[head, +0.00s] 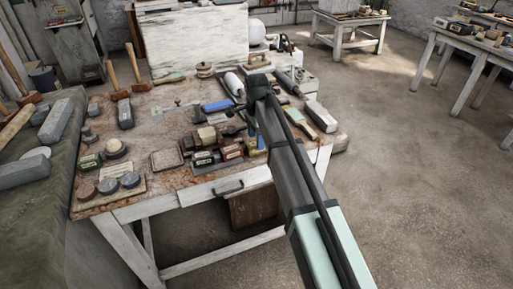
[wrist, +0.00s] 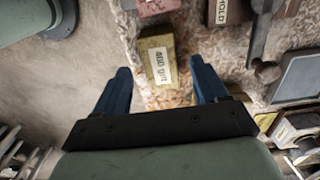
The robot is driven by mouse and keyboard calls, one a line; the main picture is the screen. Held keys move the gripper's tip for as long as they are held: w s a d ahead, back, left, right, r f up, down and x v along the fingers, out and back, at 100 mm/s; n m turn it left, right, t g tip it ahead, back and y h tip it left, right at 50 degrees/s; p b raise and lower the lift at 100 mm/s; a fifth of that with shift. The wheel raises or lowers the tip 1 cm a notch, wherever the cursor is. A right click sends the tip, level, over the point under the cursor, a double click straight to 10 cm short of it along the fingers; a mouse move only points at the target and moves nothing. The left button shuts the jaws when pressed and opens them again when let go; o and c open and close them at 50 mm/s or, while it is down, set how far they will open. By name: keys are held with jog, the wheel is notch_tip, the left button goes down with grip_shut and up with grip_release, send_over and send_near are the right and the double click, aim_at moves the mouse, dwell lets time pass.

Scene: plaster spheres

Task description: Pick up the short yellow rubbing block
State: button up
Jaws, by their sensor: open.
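The short yellow rubbing block (wrist: 158,62), with a white label printed in dark letters, lies on the worn tabletop in the wrist view. My gripper (wrist: 160,68) is open, with one blue finger on each side of the block's line. The block shows between and beyond the fingertips, with a gap to each finger. I cannot tell how high the fingers are above the table. In the head view my arm covers most of the gripper, and I cannot clearly make out the block there.
The wooden workbench (head: 150,100) is crowded with blocks, tools and tins. In the wrist view a reddish block (wrist: 155,6), a dark labelled block (wrist: 228,10) and a grey-topped slab (wrist: 298,75) lie close by. The table edge and floor (wrist: 60,90) are to the left.

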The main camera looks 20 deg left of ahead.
notch_tip(320, 180, down, 3)
jog(key=shift+f, duration=0.2)
jog(key=c, duration=1.2)
jog(key=shift+r, duration=0.1)
notch_tip(320, 180, up, 10)
dwell(0.4)
